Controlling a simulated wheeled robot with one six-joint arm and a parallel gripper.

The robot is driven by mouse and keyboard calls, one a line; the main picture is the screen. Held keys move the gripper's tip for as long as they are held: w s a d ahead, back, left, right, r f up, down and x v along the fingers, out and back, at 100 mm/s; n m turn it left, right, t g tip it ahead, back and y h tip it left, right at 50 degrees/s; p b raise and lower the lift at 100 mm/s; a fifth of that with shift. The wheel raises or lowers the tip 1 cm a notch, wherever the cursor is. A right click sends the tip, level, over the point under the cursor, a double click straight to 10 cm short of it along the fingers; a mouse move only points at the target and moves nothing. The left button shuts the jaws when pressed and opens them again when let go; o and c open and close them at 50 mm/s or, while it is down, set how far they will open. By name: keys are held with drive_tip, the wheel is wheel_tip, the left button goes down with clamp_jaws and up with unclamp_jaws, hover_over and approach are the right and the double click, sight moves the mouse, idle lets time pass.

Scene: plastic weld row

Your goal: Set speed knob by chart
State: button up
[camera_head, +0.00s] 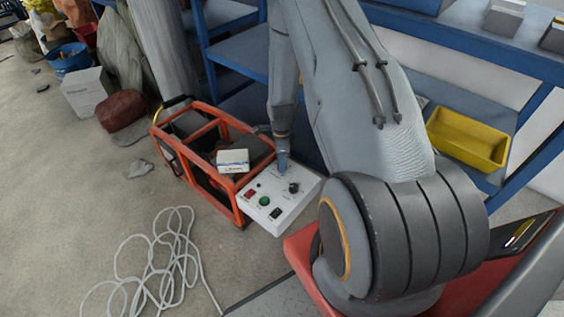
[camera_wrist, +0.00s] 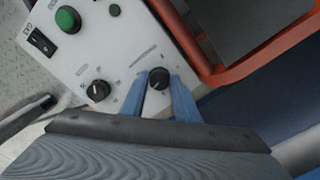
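A white control box (camera_head: 272,222) stands beside the orange frame; its panel (camera_wrist: 120,55) fills the upper middle of the wrist view. It bears a black knob (camera_wrist: 159,78), a second black knob (camera_wrist: 97,91), a green button (camera_wrist: 68,19) and a black rocker switch (camera_wrist: 42,41). My gripper (camera_wrist: 160,82) has its two blue fingers on opposite sides of the first knob, very close to it. I cannot tell whether they touch it. In the head view my gripper (camera_head: 282,170) points down at the panel's far edge. The panel's small print is too blurred to read; no chart is readable.
An orange tube frame (camera_head: 203,165) stands left of the box, with a small white carton (camera_head: 233,160) on it. A white cable (camera_head: 155,262) lies coiled on the floor. Blue shelving (camera_head: 240,60) with a yellow bin (camera_head: 468,138) stands behind. Open floor lies at left.

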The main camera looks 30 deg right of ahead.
drive_tip(key=o, duration=0.3)
drive_tip(key=shift+r, duration=3.9)
drive_tip(key=shift+r, duration=0.15)
drive_tip(key=s+a+r+n+p, duration=0.2)
drive_tip(key=s+a+r+n, duration=0.15)
drive_tip(key=r, duration=0.45)
drive_tip(key=s+a+r+n+p, duration=0.2)
drive_tip(key=a+r+n, duration=0.15)
drive_tip(key=r, duration=0.35)
drive_tip(key=s+a+r+n+p, duration=0.25)
drive_tip(key=r+n, duration=0.25)
drive_tip(key=r, duration=0.3)
drive_tip(key=s+a+r+n+p, duration=0.2)
drive_tip(key=s+a+r+n, duration=0.1)
drive_tip(key=s+r+n, duration=0.2)
drive_tip(key=s+a+r+n+p, duration=0.2)
drive_tip(key=s+a+r+n, duration=0.2)
drive_tip(key=s+r, duration=0.5)
drive_tip(key=shift+s+a+r+n, duration=0.25)
drive_tip(key=shift+s+n, duration=0.3)
drive_tip(key=shift+n, duration=0.55)
